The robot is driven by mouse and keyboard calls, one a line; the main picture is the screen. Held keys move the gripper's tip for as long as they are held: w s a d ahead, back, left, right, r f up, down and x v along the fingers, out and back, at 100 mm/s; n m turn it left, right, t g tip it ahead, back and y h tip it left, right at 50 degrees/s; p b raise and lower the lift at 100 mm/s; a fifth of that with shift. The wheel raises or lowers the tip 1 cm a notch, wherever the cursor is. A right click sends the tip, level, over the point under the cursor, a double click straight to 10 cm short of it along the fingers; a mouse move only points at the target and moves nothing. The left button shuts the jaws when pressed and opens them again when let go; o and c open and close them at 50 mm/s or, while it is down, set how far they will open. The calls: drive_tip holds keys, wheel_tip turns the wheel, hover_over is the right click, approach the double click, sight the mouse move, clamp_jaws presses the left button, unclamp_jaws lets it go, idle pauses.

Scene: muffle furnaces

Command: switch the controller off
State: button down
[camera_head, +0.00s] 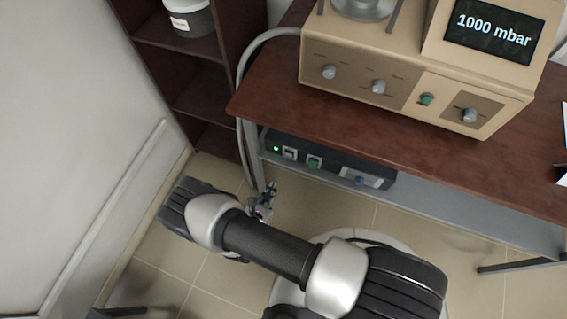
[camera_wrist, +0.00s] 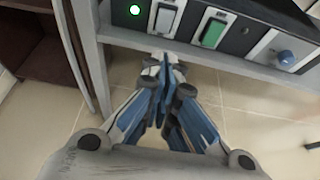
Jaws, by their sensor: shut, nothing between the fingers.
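The controller (camera_head: 330,163) is a dark box on the low shelf under the table. It has a lit green lamp (camera_wrist: 135,10), a pale rocker switch (camera_wrist: 165,18), a green rocker switch (camera_wrist: 213,32) and a blue knob (camera_wrist: 285,58) on a light panel. In the head view the lamp (camera_head: 276,149) also glows green. My gripper (camera_head: 264,197) is shut and empty, in front of and below the controller's left end. In the wrist view its fingertips (camera_wrist: 163,62) are together just below the pale switch. I cannot tell whether they touch the shelf edge.
A beige instrument (camera_head: 400,70) reading "1000 mbar" stands on the brown table (camera_head: 290,100) above. A grey table leg (camera_wrist: 85,50) and a grey hose (camera_head: 243,85) are close on the left. A dark shelf unit (camera_head: 185,60) holds a white-labelled pot (camera_head: 190,17). The tiled floor is open in front.

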drive_tip(key=shift+w, duration=0.1)
drive_tip(key=b, duration=0.4)
approach(288, 158)
wheel_tip(288, 158, down, 3)
drive_tip(key=w, duration=0.1)
drive_tip(key=shift+w+d+r, duration=0.15)
drive_tip(key=shift+w+d, duration=0.15)
drive_tip(key=shift+w, duration=0.3)
drive_tip(key=shift+w+d+r, duration=0.1)
drive_tip(key=shift+w+d, duration=0.2)
drive_tip(key=shift+w, duration=0.3)
drive_tip(key=shift+w+d+r, duration=0.15)
drive_tip(key=shift+w+d, duration=0.15)
drive_tip(key=shift+w, duration=0.3)
drive_tip(key=shift+r, duration=0.1)
